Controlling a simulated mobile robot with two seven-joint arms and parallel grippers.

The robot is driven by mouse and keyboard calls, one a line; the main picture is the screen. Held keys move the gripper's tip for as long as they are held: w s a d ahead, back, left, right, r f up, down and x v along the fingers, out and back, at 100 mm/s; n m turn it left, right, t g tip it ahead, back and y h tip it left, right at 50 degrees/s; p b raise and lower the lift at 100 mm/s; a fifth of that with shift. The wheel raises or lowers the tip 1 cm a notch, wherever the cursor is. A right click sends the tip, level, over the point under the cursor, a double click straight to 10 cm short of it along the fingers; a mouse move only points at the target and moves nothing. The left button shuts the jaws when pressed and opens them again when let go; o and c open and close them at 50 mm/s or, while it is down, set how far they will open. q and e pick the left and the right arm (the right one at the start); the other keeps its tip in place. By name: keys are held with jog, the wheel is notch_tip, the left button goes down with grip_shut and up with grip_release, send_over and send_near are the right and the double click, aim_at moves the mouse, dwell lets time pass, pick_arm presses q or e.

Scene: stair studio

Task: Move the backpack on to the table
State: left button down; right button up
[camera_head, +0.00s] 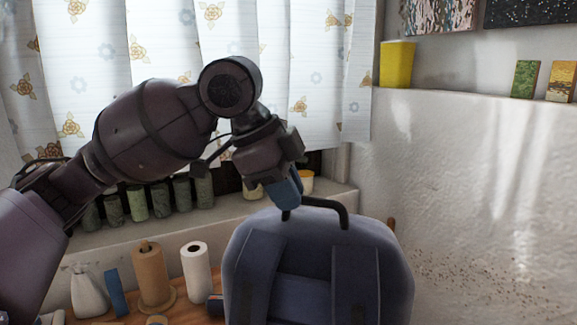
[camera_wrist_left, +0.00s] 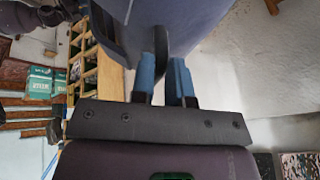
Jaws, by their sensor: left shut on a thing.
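A blue backpack (camera_head: 308,268) with two broad straps and a dark top handle (camera_head: 343,211) fills the lower middle of the head view. My left gripper (camera_head: 287,197) comes in from the left and is at the left end of the handle. In the left wrist view its two blue fingers (camera_wrist_left: 163,78) are shut on the dark handle (camera_wrist_left: 164,45), with the backpack (camera_wrist_left: 180,18) beyond them. The backpack looks upright. Its lower part is cut off in the head view. The wooden table (camera_head: 190,294) shows behind and left of it. My right gripper is not in view.
On the table stand a paper roll (camera_head: 196,272), a brown roll on a holder (camera_head: 151,272) and a white bottle (camera_head: 88,292). Several green jars (camera_head: 137,202) line the window sill. A white wall (camera_head: 480,190) is at the right, and a curtain (camera_head: 300,70) hangs behind.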

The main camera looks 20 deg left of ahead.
aim_at(279, 225)
pick_arm(q)
notch_tip(279, 225, down, 8)
jog(key=shift+f+b, duration=0.15)
jog(key=shift+b, duration=0.2)
jog(key=shift+f, duration=0.8)
notch_tip(279, 225, down, 3)
jog(key=shift+f, duration=0.2)
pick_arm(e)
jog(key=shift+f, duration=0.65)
